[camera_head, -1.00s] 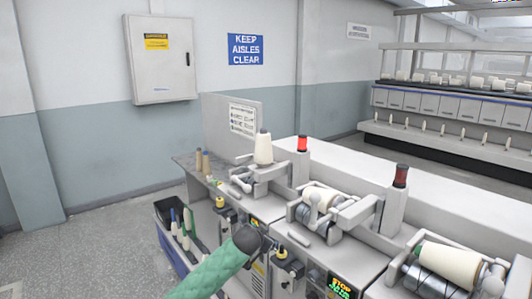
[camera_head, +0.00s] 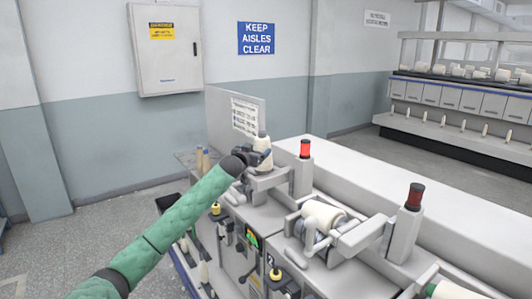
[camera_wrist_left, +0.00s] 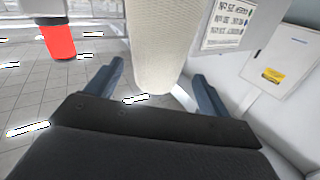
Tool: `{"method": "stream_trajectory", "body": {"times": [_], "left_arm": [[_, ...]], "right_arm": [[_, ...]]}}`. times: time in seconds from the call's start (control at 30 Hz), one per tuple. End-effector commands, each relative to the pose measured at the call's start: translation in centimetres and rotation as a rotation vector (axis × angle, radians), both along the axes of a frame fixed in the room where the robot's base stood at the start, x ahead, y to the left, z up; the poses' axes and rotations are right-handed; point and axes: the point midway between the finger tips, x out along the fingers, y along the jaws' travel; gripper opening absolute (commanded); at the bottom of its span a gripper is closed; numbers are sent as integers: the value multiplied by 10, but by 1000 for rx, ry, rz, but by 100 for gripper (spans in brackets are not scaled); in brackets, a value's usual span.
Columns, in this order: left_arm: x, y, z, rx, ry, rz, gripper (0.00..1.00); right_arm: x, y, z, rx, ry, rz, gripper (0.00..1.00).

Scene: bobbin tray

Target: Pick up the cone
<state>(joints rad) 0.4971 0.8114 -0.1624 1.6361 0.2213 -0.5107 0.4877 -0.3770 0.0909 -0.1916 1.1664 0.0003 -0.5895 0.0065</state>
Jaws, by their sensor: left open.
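The cream cone (camera_head: 262,141) stands upright at the far left end of the winding machine, partly hidden by my left gripper (camera_head: 258,158). In the left wrist view the pale cone (camera_wrist_left: 163,40) is large, and its lower end reaches between the two blue fingers. My left gripper (camera_wrist_left: 158,80) is open, with a finger on each side of the cone and a gap showing at both sides. Whether anything touches is hard to tell. My right gripper is in neither view.
A red lamp on a grey post (camera_head: 305,149) stands just right of the cone. A second post (camera_head: 413,197) and another cone lying on its unit (camera_head: 322,215) are further right. A notice panel (camera_head: 236,115) rises behind. Brown bobbins (camera_head: 203,160) stand at left.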

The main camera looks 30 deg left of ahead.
Motion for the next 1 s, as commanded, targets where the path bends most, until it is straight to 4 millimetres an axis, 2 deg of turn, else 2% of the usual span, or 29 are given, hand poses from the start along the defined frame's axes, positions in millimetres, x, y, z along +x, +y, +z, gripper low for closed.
{"method": "stream_trajectory", "body": {"times": [0.37,0.7,1.0], "left_arm": [[26,3,-1,1,1,0,81],[61,9,0,0,1,1,81],[73,10,-1,1,2,0,81]], "right_arm": [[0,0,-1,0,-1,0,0],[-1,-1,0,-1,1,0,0],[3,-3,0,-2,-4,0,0]]}}
